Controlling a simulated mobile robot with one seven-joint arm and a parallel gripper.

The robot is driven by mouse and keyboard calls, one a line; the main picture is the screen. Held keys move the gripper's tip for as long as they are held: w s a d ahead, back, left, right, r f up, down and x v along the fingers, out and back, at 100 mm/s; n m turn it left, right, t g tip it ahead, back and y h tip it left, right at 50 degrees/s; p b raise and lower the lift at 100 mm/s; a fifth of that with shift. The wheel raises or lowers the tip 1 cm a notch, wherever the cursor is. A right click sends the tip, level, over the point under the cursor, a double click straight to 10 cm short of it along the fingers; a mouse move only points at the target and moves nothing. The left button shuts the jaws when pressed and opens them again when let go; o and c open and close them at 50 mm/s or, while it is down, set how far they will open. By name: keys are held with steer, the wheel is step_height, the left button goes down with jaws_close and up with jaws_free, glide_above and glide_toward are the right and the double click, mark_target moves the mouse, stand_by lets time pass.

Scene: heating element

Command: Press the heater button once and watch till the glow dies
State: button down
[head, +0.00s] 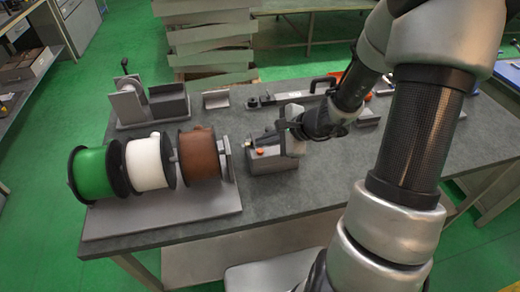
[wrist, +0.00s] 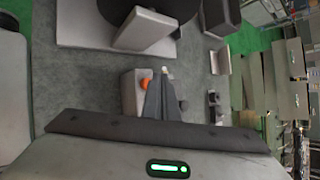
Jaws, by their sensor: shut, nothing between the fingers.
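The heater (head: 272,160) is a small grey box on the dark table, right of the spool rack. A round orange button (head: 261,152) shows on its top; it also shows in the wrist view (wrist: 145,84). My gripper (head: 280,137) is over the heater's far side, pointing at it. In the wrist view my gripper (wrist: 164,84) is shut and empty, its fingers just right of the orange button. I cannot tell whether the fingers touch the heater. Part of the heater is hidden behind my fingers in the wrist view. I see no clear glow on it.
Green, white and brown spools (head: 148,163) sit on a rack left of the heater. A grey fixture with a crank (head: 128,100) stands at the back left. A black-handled tool (head: 322,84) lies behind my gripper. The table's front strip is clear.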

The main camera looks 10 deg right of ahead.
step_height(320, 180, up, 5)
steer(key=p, duration=0.3)
steer(key=shift+f, duration=0.1)
stand_by(0.7)
